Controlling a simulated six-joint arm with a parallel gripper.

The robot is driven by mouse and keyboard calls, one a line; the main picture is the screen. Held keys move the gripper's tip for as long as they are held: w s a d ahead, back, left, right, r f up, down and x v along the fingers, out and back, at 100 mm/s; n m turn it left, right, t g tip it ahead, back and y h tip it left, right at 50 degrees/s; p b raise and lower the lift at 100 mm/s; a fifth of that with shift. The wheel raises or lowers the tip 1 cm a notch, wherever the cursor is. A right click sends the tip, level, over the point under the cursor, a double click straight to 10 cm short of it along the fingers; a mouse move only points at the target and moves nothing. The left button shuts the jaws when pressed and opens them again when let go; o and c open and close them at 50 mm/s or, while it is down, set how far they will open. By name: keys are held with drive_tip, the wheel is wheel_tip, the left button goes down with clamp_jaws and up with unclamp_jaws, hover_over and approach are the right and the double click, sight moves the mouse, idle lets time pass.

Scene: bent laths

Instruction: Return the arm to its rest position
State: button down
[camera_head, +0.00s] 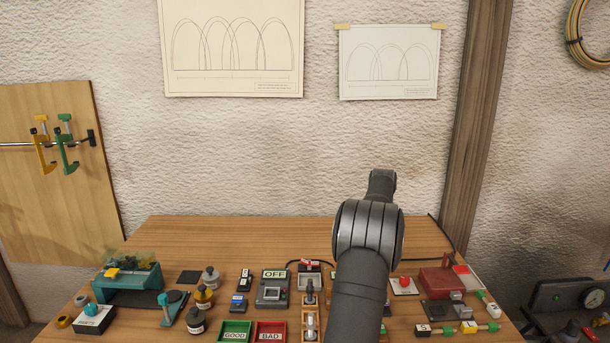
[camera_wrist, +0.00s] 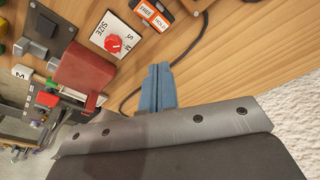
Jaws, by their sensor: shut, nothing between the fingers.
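My gripper (camera_wrist: 157,88) shows in the wrist view as two blue fingers held together, with nothing between them. It points over the wooden table (camera_wrist: 215,60), and a dark cable passes close beside the fingers. In the head view my arm rises from the bottom edge, right of the middle, and stands in front of the table and wall. My gripper is hidden there behind the arm.
A red block-like device (camera_head: 442,281) and a white card with a red knob (camera_head: 404,286) stand right of my arm. A green GOOD tray (camera_head: 235,324), a red BAD tray (camera_head: 271,324) and an OFF box (camera_head: 273,290) stand left. The table's back strip is mostly clear.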

drive_tip(key=c, duration=1.3)
unclamp_jaws()
drive_tip(key=o, duration=1.1)
drive_tip(key=s+a, duration=0.1)
drive_tip(key=s+a+r+n, duration=0.1)
drive_tip(key=s, duration=0.1)
drive_tip(key=s+a+r+n+h, duration=0.1)
drive_tip(key=shift+s+a+r+g, duration=0.2)
drive_tip(key=shift+a+g, duration=0.05)
drive_tip(key=shift+g, duration=0.15)
drive_tip(key=shift+o, duration=1)
drive_tip(key=s+a+r+n+h, duration=0.1)
drive_tip(key=s+a+r+n, duration=0.1)
drive_tip(key=s, duration=0.4)
drive_tip(key=shift+s+a+n+g+h, duration=0.35)
drive_tip(key=shift+a+n, duration=0.25)
drive_tip(key=shift+n, duration=0.3)
drive_tip(key=x, duration=0.9)
drive_tip(key=shift+d+f, duration=0.2)
drive_tip(key=shift+f, duration=0.1)
drive_tip(key=shift+r, duration=0.1)
drive_tip(key=v, duration=1)
